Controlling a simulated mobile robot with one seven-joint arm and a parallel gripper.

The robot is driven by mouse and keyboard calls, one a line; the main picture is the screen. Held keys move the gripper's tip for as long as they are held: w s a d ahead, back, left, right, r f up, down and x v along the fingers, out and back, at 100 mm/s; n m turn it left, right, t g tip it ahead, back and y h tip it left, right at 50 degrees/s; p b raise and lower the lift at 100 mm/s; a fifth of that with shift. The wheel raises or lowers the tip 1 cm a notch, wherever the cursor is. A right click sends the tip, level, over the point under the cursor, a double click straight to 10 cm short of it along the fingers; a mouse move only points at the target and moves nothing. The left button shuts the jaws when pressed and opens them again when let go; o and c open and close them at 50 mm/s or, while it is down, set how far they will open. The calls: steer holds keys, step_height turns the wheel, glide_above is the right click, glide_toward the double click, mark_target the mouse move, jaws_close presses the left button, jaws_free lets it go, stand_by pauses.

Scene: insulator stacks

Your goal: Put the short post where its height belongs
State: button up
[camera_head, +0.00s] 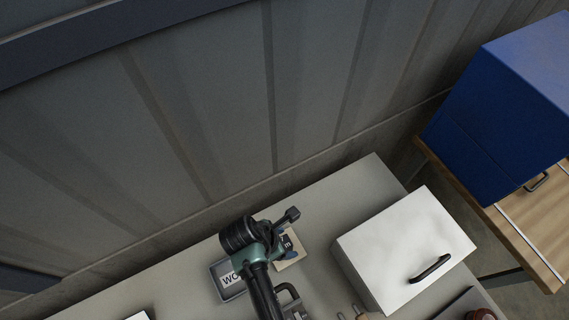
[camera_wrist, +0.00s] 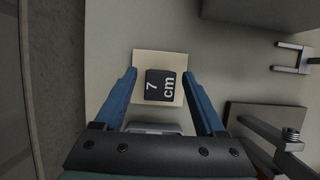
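A black square marked "7 cm" (camera_wrist: 160,85) lies on a beige card (camera_wrist: 146,61) in the wrist view; I cannot tell whether it is a flat label or a block top. Part of the card (camera_head: 291,254) shows beside my arm in the head view. My gripper (camera_wrist: 158,73) is open, its two blue fingers apart on either side of the marked square. A grey shape (camera_wrist: 153,128) shows between the finger bases; I cannot tell what it is. I see no post between the fingertips. A red-brown ribbed piece (camera_head: 481,315) is cut off at the head view's lower edge.
A white box with a black handle (camera_head: 392,244) stands right of my arm on the grey table (camera_head: 352,184). A grey tray lettered "WO" (camera_head: 222,270) is partly hidden by my arm. A blue cabinet (camera_head: 500,120) stands on a wooden bench farther right. A wall runs behind the table.

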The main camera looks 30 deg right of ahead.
steer(key=v, duration=1.2)
steer(key=shift+r, duration=0.2)
stand_by(0.4)
